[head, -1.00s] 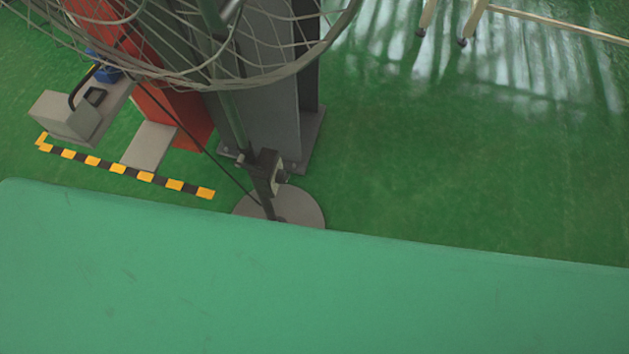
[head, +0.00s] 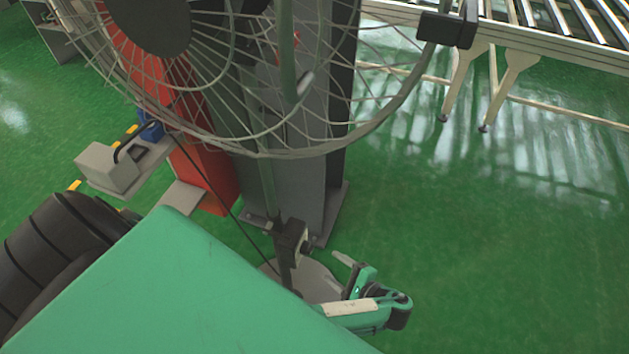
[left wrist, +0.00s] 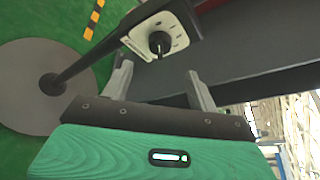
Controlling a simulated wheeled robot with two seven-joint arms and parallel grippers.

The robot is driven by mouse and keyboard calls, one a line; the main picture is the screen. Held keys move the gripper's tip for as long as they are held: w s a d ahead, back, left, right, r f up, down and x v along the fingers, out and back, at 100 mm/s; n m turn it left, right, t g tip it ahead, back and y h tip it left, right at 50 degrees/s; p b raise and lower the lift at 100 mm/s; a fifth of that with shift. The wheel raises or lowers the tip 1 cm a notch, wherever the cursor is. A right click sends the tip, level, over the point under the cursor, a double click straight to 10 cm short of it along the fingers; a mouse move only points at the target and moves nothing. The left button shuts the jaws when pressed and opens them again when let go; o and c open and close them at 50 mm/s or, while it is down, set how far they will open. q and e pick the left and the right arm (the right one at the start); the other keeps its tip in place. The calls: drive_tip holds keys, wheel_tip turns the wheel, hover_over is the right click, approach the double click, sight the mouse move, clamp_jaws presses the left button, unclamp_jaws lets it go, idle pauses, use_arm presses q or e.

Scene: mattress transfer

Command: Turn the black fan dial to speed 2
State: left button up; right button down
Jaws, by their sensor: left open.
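The fan's control box (head: 290,238) is fixed to the thin stand pole in the head view, below the fan cage. In the left wrist view its pale face (left wrist: 172,30) is turned to the camera. The black dial (left wrist: 159,42) sticks out from that face; its pointer setting is too small to read. My left gripper (head: 352,276) is right of and a little below the box in the head view. In the left wrist view the left gripper (left wrist: 159,72) is open, its fingers spread on either side below the dial, with nothing between them. My right gripper is not in view.
The wire fan cage (head: 262,152) hangs over the stand. A grey column (head: 325,130) stands close behind the pole. The round base (head: 315,283) rests on the green floor. A roller conveyor (head: 545,30) is at the back right. The floor on the right is clear.

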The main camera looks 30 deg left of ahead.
sight(307, 248)
use_arm(q)
drive_tip(key=x, duration=0.9)
drive_tip(key=shift+a+b, duration=0.25)
drive_tip(key=shift+b, duration=0.2)
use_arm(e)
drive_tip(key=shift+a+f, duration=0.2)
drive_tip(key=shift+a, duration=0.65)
use_arm(q)
drive_tip(key=shift+f, duration=0.1)
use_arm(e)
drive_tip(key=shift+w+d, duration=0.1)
